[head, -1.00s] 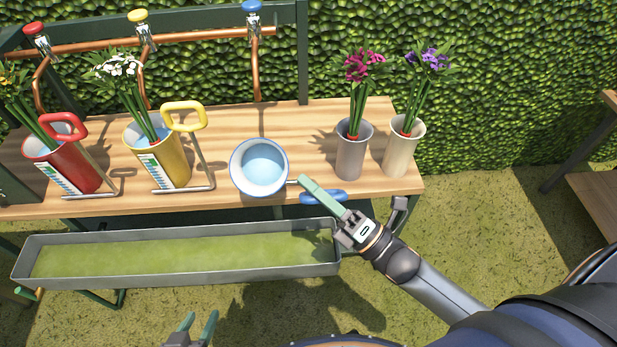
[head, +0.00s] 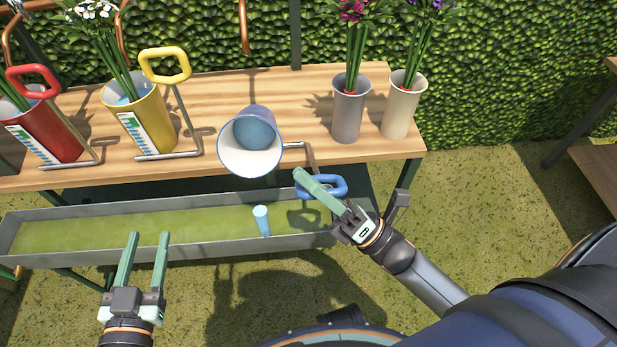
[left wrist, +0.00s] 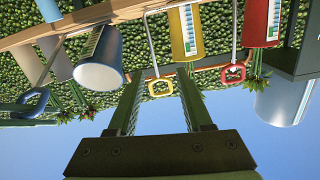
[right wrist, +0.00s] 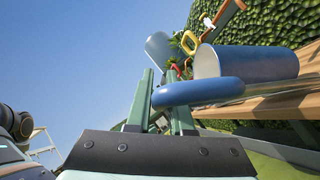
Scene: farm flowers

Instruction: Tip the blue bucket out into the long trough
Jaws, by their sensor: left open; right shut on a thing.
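The blue bucket (head: 240,155) is tilted, its open mouth facing down toward the front, above the table's front edge. Blue water (head: 255,132) shows inside it. A short light-blue piece of water (head: 262,221) is falling over the right part of the long trough (head: 110,212), which has a green floor. My right gripper (head: 315,187) is shut on the bucket's blue handle (head: 333,187); the handle also shows in the right wrist view (right wrist: 195,93). My left gripper (head: 148,238) is open and empty in front of the trough.
On the wooden table (head: 310,110) stand a yellow bucket (head: 150,120) and a red bucket (head: 55,135) with flowers, left of the blue one. A grey vase (head: 350,112) and a cream vase (head: 400,108) stand to the right. A hedge rises behind.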

